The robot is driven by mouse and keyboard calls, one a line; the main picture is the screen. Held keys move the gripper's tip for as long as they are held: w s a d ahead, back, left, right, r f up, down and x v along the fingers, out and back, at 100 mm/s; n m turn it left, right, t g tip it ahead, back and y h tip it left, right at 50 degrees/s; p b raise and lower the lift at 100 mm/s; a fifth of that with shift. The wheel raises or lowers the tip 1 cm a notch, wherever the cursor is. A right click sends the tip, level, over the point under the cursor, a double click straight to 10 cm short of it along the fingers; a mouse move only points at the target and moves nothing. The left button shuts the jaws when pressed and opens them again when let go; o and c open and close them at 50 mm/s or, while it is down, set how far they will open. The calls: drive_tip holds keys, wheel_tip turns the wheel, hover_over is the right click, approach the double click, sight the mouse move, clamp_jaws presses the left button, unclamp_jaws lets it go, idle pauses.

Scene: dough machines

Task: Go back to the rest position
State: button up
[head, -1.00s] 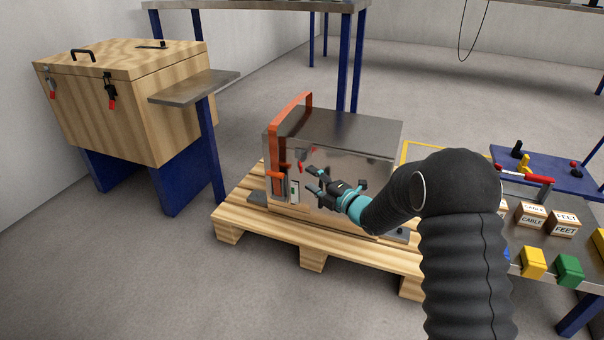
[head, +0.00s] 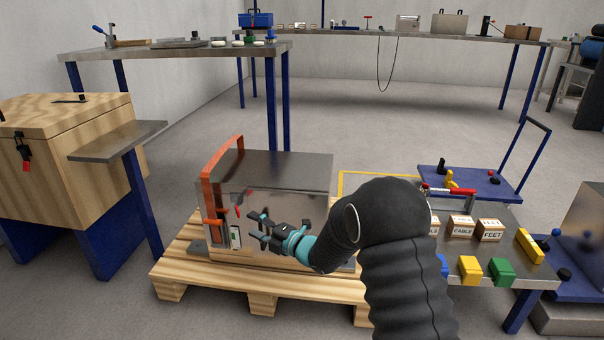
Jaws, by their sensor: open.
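My gripper (head: 256,229) is open and empty. It is in front of the metal machine box (head: 285,180), near its lower left front. The box has an orange handle frame (head: 222,160) on its left side and small orange and white parts on its front. It stands on a wooden pallet (head: 262,286). My black sleeved arm reaches in from the lower right and hides part of the box's right side and of the pallet. Whether the gripper touches the box cannot be told.
A wooden chest (head: 65,145) and a small metal shelf (head: 118,141) stand at the left. A metal table at the right holds labelled boxes (head: 489,230), a yellow block (head: 471,270) and a green block (head: 502,271). Long benches (head: 350,34) stand at the back, with open floor before them.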

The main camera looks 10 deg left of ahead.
drive_tip(key=w+d+f+m+h, duration=0.2)
drive_tip(key=d+f+m+h, duration=0.6)
drive_tip(key=f+m, duration=0.3)
drive_tip(key=s+d+r+m+g+h+p, duration=0.1)
drive_tip(key=s+d+r+m+h, duration=0.2)
drive_tip(key=d, duration=0.4)
drive_tip(key=s+d+r+m+h+p, duration=0.1)
drive_tip(key=s+d+m+h, duration=0.3)
drive_tip(key=d, duration=0.3)
drive_tip(key=s+d+r+m+p, duration=0.4)
drive_tip(key=s+d+r, duration=0.5)
drive_tip(key=s+r, duration=0.6)
drive_tip(key=s+d+r+m+g+h+p, duration=0.1)
drive_tip(key=s+d+r+m+p, duration=0.3)
drive_tip(key=s+d+r+m, duration=0.4)
drive_tip(key=s+d+r, duration=0.1)
drive_tip(key=s+r, duration=0.6)
drive_tip(key=s, duration=0.2)
drive_tip(key=shift+m+p, duration=0.3)
drive_tip(key=shift+p, duration=0.05)
